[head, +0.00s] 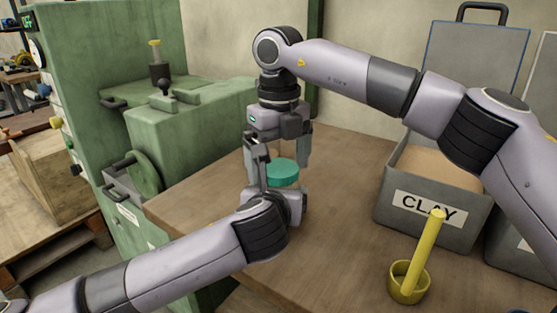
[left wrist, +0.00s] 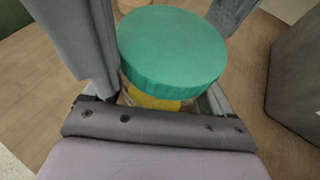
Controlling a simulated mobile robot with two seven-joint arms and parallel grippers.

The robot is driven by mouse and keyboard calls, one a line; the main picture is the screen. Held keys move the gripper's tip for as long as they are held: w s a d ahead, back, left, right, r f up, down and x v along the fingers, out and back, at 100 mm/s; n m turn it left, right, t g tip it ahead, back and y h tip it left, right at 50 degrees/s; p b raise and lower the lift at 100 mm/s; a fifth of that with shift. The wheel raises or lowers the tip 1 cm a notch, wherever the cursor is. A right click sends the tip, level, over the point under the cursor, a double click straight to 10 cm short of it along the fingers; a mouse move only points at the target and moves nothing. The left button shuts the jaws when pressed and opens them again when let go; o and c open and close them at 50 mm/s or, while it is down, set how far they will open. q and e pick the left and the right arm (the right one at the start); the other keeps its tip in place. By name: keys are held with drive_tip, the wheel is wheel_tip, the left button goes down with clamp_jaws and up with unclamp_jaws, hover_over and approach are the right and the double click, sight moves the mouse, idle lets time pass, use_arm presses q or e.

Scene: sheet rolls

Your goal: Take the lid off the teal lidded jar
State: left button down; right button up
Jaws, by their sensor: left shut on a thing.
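The teal lid (head: 283,173) sits on the jar, seen between my two grippers. In the left wrist view the lid (left wrist: 172,48) covers most of the jar (left wrist: 152,101), whose yellow lower part shows beneath it. My left gripper (left wrist: 160,98) is shut on the jar's body below the lid. It also shows in the head view (head: 275,192), where it hides most of the jar. My right gripper (head: 278,166) points down from above, with its fingers apart on either side of the lid. Whether they touch the lid I cannot tell.
A grey bin marked CLAY (head: 397,214) stands on the wooden table (head: 335,240) to the right. A yellow cup (head: 407,290) with a yellow stick in it is in front of the bin. A green machine (head: 190,125) stands at the left beyond the table edge.

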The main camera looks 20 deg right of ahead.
drive_tip(key=shift+a+r, duration=0.1)
drive_tip(key=shift+r, duration=0.05)
wheel_tip(320, 180, up, 4)
drive_tip(key=shift+r, duration=0.15)
drive_tip(key=shift+c, duration=0.3)
drive_tip(key=m, duration=0.1)
drive_tip(key=r+m, duration=0.1)
drive_tip(key=m, duration=0.1)
drive_tip(key=shift+r, duration=0.25)
drive_tip(key=m, duration=0.1)
drive_tip(key=r+m, duration=0.1)
drive_tip(key=m, duration=0.3)
drive_tip(key=shift+r, duration=0.4)
drive_tip(key=shift+m, duration=0.4)
drive_tip(key=shift+f, duration=3.95)
drive_tip(key=shift+c, duration=0.3)
drive_tip(key=c, duration=1)
drive_tip(key=n, duration=0.5)
drive_tip(key=shift+n, duration=0.3)
drive_tip(key=n, duration=0.4)
